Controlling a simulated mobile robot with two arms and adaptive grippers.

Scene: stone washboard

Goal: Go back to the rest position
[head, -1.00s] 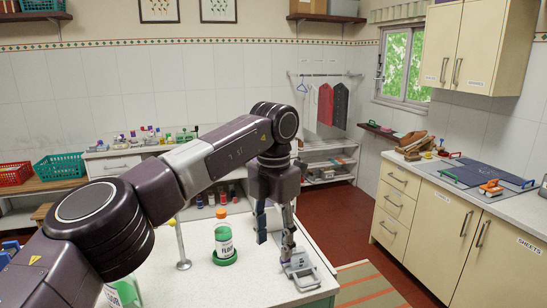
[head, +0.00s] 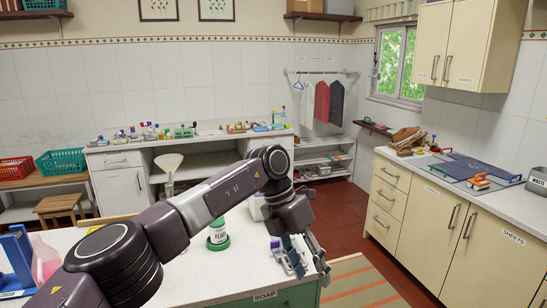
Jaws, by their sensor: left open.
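My left arm comes in from the lower left and reaches across the white worktop (head: 215,272). My left gripper (head: 312,274) points down, open, near the worktop's right end. Its fingers are apart with nothing seen held between them. My right gripper is not in view.
A blue stand (head: 17,260) and a pink bottle (head: 45,258) stand at the worktop's left. A counter with small coloured items (head: 185,131) runs along the back wall. Cabinets (head: 440,215) stand on the right. Open red floor (head: 345,215) lies between.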

